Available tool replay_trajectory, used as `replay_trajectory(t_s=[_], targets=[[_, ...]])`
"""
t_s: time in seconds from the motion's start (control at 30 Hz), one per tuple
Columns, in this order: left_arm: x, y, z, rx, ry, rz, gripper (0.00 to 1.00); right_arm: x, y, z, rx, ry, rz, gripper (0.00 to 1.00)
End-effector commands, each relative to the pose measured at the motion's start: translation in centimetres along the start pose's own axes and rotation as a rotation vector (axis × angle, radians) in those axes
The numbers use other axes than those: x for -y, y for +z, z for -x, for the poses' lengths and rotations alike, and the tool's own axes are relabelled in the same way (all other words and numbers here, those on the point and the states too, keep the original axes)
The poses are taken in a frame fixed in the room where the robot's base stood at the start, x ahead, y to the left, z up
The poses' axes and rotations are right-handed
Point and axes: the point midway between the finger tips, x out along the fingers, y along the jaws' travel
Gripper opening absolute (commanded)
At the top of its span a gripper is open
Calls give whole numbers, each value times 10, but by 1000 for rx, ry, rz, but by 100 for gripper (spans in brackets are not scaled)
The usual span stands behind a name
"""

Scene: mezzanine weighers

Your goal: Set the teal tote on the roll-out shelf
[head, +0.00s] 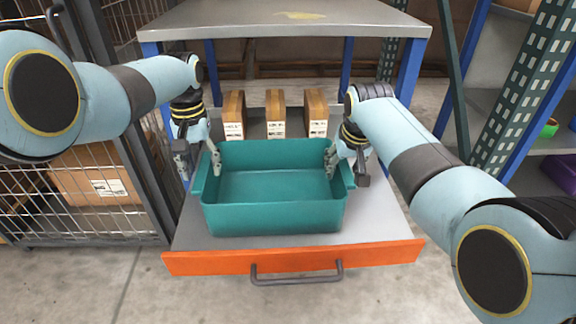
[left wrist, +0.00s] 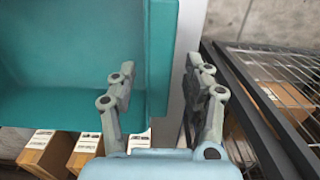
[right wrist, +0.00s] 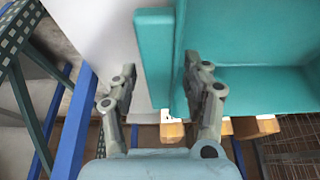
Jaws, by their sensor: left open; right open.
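The teal tote (head: 273,219) is upright and empty on the grey roll-out shelf (head: 376,222), which is pulled out and has an orange front with a dark handle. My left gripper (head: 202,172) is open at the tote's left end, its fingers on either side of the end wall. In the left wrist view the tote wall (left wrist: 160,55) stands between the spread fingers (left wrist: 160,95). My right gripper (head: 344,170) is open at the right end, and in the right wrist view its fingers (right wrist: 160,95) also straddle the wall (right wrist: 180,60). I cannot tell whether any finger touches the tote.
Three brown boxes (head: 275,114) stand at the back of the shelf, behind the tote. A grey tabletop (head: 285,22) on blue legs is above them. A wire cage (head: 92,200) is close on the left, and a green and blue rack (head: 520,95) on the right.

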Motion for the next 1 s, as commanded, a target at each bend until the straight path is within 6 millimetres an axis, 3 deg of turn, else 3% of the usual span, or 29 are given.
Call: replay_trajectory(t_s=[0.37, 0.5, 0.8, 1.0], targets=[[-1, -1, 12, -1, 2, -1, 50, 1, 0, 0, 0, -2, -1, 49], [-1, 1, 33, -2, 2, 0, 50, 1, 0, 0, 0, -2, -1, 49], [-1, -1, 100, -2, 1, -1, 50, 1, 0, 0, 0, -2, -1, 49], [0, 0, 118, 1, 1, -1, 50, 1, 0, 1, -1, -3, -1, 49]])
